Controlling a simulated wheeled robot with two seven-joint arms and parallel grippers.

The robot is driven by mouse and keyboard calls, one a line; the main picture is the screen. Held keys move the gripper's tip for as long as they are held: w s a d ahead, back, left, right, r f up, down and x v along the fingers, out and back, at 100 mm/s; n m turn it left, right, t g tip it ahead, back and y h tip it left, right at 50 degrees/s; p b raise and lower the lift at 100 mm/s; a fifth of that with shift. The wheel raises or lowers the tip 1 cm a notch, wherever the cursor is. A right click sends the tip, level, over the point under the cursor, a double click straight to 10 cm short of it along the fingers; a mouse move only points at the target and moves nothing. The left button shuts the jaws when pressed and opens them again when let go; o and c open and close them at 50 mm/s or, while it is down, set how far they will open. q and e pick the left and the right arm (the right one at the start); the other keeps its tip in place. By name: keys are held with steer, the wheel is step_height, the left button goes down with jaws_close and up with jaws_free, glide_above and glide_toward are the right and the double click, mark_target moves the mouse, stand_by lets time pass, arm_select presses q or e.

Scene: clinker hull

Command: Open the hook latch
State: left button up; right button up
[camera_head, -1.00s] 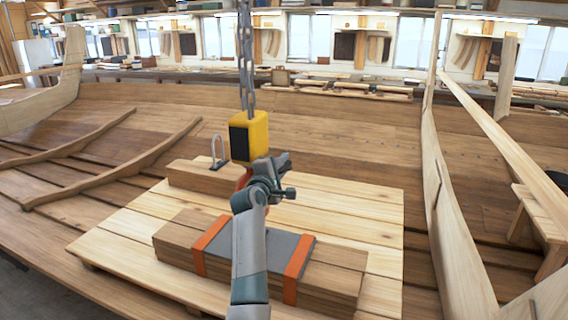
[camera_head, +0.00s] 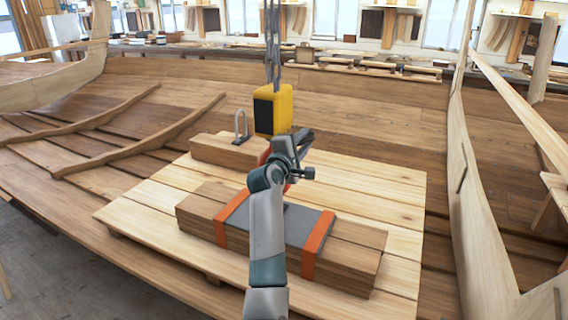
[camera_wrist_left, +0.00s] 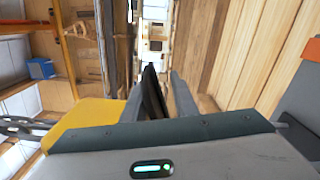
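A yellow hoist block (camera_head: 284,109) with a black face hangs on a chain (camera_head: 273,45) over the plank stack. Parts of its red hook (camera_head: 265,153) show below it, behind my left gripper. The hook latch itself is hidden or too small to make out. My left gripper (camera_head: 306,154) is at the hook, just below the block. In the left wrist view the yellow block (camera_wrist_left: 85,118) is at the left, beside the gripper (camera_wrist_left: 160,85). Its fingers stand apart, with a dark piece between them that I cannot identify. My right gripper is not in view.
Strapped planks (camera_head: 345,262) with a grey cover and orange straps lie on a pale wooden platform (camera_head: 395,215). A metal shackle (camera_head: 241,124) stands on a timber block (camera_head: 222,152). Hull ribs (camera_head: 150,135) lie left; an upright plank frame (camera_head: 470,205) stands right.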

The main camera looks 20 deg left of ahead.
arm_select(q)
steer(key=s+b, duration=0.4)
steer(key=s, duration=1)
steer(key=shift+s+a, duration=0.3)
